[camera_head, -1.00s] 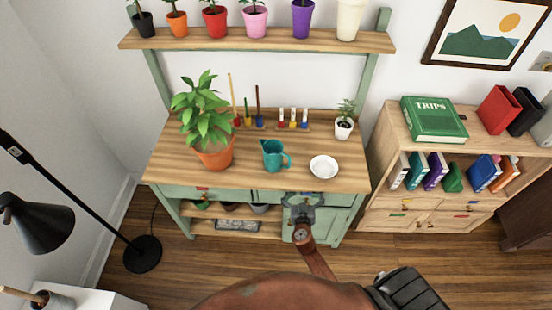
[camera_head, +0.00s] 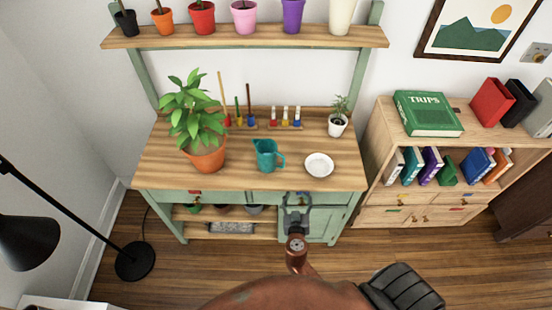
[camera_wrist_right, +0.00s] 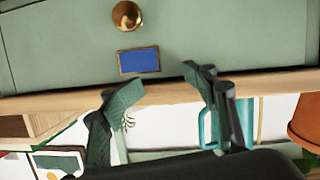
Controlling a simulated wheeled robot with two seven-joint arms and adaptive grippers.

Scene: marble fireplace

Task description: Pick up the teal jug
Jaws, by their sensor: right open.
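The teal jug (camera_head: 265,157) stands upright on the wooden tabletop (camera_head: 232,183), its spout to the left and handle to the right. My right gripper (camera_head: 297,200) is open and empty, in front of the table's front edge, nearer to me than the jug and slightly right of it. In the right wrist view, the open fingers (camera_wrist_right: 162,85) show against the green drawer front. Part of the jug (camera_wrist_right: 246,118) shows past the right-hand finger, which hides some of it. My left gripper is not in view.
Coloured pegs (camera_head: 285,117) and a small white pot (camera_head: 337,127) stand behind. A shelf of pots (camera_head: 222,36) hangs above. A floor lamp (camera_head: 134,260) stands at left.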

